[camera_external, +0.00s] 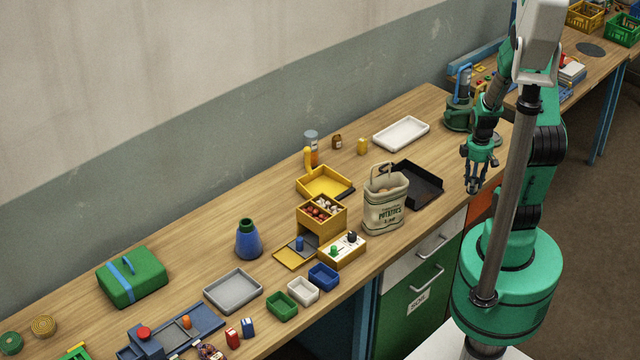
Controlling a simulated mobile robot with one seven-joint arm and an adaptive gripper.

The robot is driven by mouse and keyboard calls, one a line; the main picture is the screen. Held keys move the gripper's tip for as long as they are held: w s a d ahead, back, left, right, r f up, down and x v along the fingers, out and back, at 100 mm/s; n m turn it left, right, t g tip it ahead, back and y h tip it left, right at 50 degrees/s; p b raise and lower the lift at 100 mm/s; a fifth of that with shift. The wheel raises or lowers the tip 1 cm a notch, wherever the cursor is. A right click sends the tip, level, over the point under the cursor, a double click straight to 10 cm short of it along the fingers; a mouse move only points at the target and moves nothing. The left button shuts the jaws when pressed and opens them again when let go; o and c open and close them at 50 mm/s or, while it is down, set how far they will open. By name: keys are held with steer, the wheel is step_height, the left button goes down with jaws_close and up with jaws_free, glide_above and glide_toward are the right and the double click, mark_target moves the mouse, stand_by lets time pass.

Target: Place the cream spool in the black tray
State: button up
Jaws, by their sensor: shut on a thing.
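The black tray (424,182) lies on the workbench, partly hidden by the potato sack in front of its left side. My gripper (473,186) hangs with its fingers down, to the right of the black tray and apart from it, near the bench's front right end. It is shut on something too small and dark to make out. I cannot pick out the cream spool for certain in this view.
An open cream sack marked potatoes (384,208) stands upright beside the tray, with a handle above it. A white tray (383,141) lies behind. Yellow boxes (311,195) stand further left. A green machine (457,116) stands at the bench's far end.

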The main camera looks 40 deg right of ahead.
stand_by(0.3)
steer(key=shift+w+a, duration=0.35)
steer(key=shift+a, duration=0.1)
steer(key=shift+m, duration=0.3)
steer(key=w+a, duration=0.2)
steer(key=a, duration=0.2)
steer(key=w+a, duration=0.2)
steer(key=a, duration=0.2)
steer(key=w+a, duration=0.1)
steer(key=a, duration=0.2)
steer(key=shift+w+a+r, duration=0.3)
steer(key=shift+w+a, duration=0.35)
steer(key=shift+a, duration=0.6)
steer(key=shift+w, duration=0.1)
steer(key=w+d, duration=0.1)
steer(key=w, duration=0.3)
steer(key=w+d+f+b, duration=0.1)
steer(key=w, duration=0.4)
steer(key=w+d, duration=0.2)
steer(key=w, duration=0.3)
steer(key=shift+w+f, duration=0.15)
steer(key=shift+w, duration=0.05)
steer(key=shift+w+f+b, duration=0.1)
steer(key=shift+w+b, duration=0.2)
steer(key=shift+w, duration=0.15)
steer(key=shift+f+b, duration=0.35)
steer(key=shift+f, duration=1.35)
